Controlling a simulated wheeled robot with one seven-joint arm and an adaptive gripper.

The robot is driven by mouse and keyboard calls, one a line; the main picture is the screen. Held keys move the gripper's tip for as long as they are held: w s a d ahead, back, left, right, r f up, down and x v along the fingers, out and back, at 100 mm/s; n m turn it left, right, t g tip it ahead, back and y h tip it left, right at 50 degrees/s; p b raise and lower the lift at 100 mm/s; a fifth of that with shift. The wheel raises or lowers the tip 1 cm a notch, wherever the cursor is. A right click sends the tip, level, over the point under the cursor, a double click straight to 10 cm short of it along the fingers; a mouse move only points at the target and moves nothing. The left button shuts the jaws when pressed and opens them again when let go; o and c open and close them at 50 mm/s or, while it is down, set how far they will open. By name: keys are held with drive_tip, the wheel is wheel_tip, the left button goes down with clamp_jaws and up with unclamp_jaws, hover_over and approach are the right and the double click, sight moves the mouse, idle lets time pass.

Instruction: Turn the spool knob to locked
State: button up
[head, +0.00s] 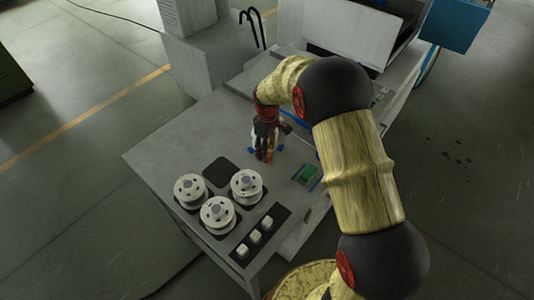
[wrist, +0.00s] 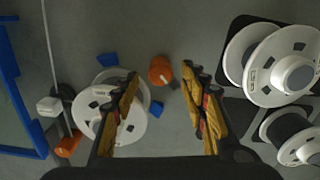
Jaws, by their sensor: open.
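An orange round knob (wrist: 161,70) with a small pale mark at its edge shows in the wrist view. It sits on the grey worktop beside a white spool (wrist: 110,110), which has blue blocks around it. My gripper (wrist: 159,76) is open and empty, its two yellow-and-black fingers apart, with the knob showing between the tips. I cannot tell how far above the knob the tips are. In the head view my gripper (head: 265,155) points down over the worktop (head: 160,150) and hides most of the knob and that spool.
Several white spools (head: 218,213) stand on dark pads at the front, near an empty dark pad (head: 219,171). Small white blocks (head: 255,236) lie on a dark strip. A green piece (head: 306,173) is right of my gripper. A blue frame (wrist: 12,75) lies left in the wrist view.

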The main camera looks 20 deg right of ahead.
drive_tip(key=shift+f, duration=1.05)
drive_tip(key=shift+c, duration=1.3)
clamp_jaws()
